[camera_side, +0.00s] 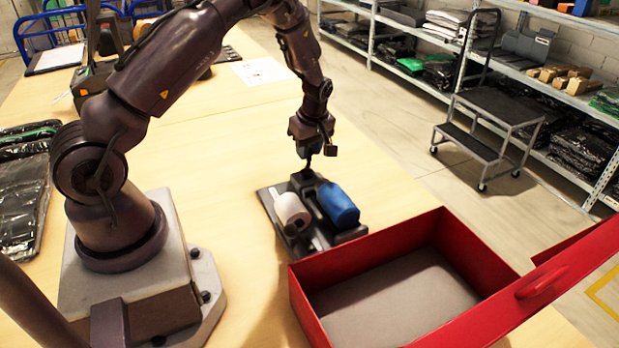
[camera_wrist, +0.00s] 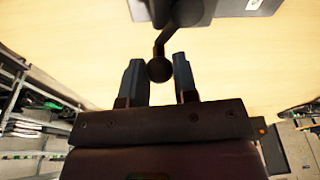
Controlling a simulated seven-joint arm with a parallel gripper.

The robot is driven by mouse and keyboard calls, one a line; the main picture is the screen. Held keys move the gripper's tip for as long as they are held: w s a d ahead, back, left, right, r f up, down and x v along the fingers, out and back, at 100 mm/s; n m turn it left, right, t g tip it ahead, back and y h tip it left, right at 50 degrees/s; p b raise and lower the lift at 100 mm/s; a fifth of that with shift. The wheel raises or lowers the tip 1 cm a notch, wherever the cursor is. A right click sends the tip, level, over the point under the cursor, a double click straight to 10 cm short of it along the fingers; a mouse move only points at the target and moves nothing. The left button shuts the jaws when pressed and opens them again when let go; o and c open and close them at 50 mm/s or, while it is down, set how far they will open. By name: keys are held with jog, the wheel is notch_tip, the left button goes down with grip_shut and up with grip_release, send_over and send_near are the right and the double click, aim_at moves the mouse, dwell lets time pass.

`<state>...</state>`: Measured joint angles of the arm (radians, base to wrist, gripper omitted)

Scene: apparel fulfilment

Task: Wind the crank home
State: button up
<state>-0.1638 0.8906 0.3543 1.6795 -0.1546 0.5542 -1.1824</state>
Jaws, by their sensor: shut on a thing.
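The crank (camera_wrist: 164,40) is a thin dark arm ending in a round black knob (camera_wrist: 159,69). In the wrist view it reaches from a dark grey body (camera_wrist: 192,8) at the top edge. My gripper (camera_wrist: 160,72) has one finger on each side of the knob and is shut on it. In the side view my gripper (camera_side: 308,158) points down at the back end of a dark device (camera_side: 267,203) on the table. The device carries a white cylinder (camera_side: 291,211) and a blue cylinder (camera_side: 338,205). The crank is too small there to make out clearly.
An open red box (camera_side: 375,262) with a grey floor stands just in front of the device, at the table's near right. Black plastic-wrapped packs (camera_side: 22,190) lie at the left. The tabletop (camera_side: 225,140) behind the device is mostly clear.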

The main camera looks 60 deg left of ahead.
jog(key=shift+s+a+r, duration=0.1)
jog(key=shift+s+a, duration=0.25)
jog(key=shift+s, duration=0.2)
jog(key=shift+s+d+f, duration=0.2)
jog(key=shift+s+f, duration=0.05)
jog(key=shift+s, duration=0.35)
jog(key=shift+s+d+f, duration=0.15)
jog(key=shift+s+f, duration=0.05)
jog(key=shift+s, duration=0.35)
jog(key=o, duration=0.7)
jog(key=shift+o, duration=0.2)
jog(key=shift+w+a+r, duration=0.1)
jog(key=shift+r, duration=0.35)
notch_tip(320, 180, up, 6)
jog(key=shift+r, duration=0.2)
